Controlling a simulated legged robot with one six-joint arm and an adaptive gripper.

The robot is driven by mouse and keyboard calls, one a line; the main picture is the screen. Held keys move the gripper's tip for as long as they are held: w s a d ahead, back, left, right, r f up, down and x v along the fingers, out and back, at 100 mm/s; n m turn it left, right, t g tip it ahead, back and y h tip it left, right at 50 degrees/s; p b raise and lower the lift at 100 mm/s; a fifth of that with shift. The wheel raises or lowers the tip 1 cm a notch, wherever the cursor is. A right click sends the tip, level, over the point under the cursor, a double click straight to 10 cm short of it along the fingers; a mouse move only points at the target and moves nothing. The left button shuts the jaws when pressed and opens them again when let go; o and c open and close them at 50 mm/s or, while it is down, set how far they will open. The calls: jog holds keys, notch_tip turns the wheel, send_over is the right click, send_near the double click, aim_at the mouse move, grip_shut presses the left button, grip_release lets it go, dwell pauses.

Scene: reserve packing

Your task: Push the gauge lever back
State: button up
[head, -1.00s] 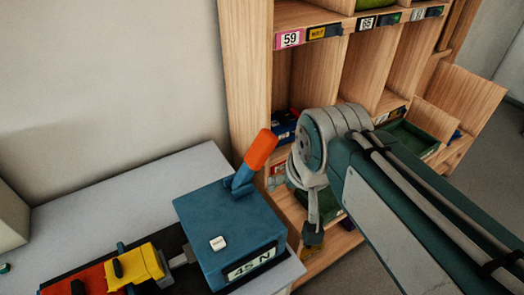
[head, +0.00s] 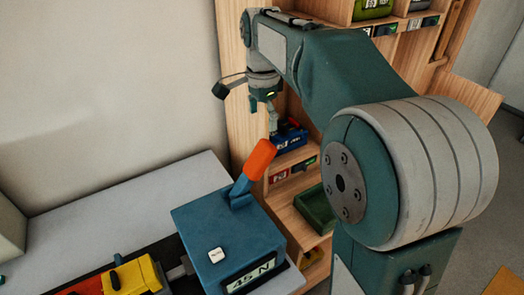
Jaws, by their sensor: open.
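The gauge is a blue box (head: 222,230) on the grey table, with a small white button on top and a display reading "45 N". Its lever (head: 257,162) has an orange grip and leans up and to the right from the top of the box. My gripper (head: 273,130) hangs pointing down, just above and slightly right of the lever's tip in the head view. It is open and looks empty. I cannot tell from this view how far it is from the lever in depth, or whether they touch.
A yellow and red fixture (head: 132,277) sits left of the gauge on a dark rail. A wooden shelf (head: 238,90) with labelled compartments stands behind, holding a blue bin (head: 290,138) and a green bin (head: 316,207). The grey tabletop (head: 110,215) is clear behind the gauge.

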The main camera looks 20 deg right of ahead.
aim_at(263, 145)
notch_tip(263, 145, down, 10)
jog(key=shift+f, duration=0.1)
dwell(0.4)
jog(key=c, duration=1.2)
